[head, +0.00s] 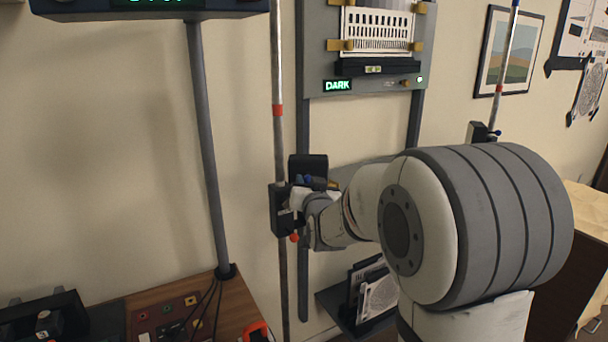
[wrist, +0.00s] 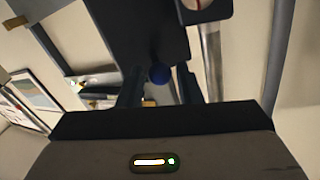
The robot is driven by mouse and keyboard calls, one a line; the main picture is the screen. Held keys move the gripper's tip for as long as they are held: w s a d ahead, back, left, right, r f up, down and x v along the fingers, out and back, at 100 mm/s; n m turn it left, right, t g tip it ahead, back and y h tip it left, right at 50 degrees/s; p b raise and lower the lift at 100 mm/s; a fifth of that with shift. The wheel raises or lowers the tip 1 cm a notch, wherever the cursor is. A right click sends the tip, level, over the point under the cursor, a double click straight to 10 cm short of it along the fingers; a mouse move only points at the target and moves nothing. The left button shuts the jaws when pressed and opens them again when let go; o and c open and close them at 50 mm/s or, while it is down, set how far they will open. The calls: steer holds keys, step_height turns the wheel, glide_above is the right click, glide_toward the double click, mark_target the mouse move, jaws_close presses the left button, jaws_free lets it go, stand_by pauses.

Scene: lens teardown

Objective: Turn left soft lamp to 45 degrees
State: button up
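The left lamp pole (head: 278,80) is a metal rod with a red band, standing left of the wall panel. A dark block (head: 281,212) is on it, with an orange-red knob (head: 294,238) low on its side. A black box-shaped head (head: 308,166) sits beside the pole just above my gripper (head: 298,198); its turn angle cannot be read. In the wrist view my gripper (wrist: 160,90) has two dark fingers apart, with a blue ball knob (wrist: 160,74) between or just beyond them. Gaps show on both sides. A large dark body (wrist: 140,35) fills the upper middle.
A wall panel with a slotted chart (head: 378,30) and a green "DARK" sign (head: 338,86) is behind my arm. A second pole (head: 508,60) stands right. A rack (head: 368,298) holds plates below. A wooden bench (head: 160,305) with devices is lower left.

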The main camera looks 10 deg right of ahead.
steer(key=shift+w+d+p, duration=0.1)
steer(key=shift+w+p, duration=0.35)
steer(key=shift+w, duration=1.35)
steer(key=shift+c, duration=0.3)
jaws_close()
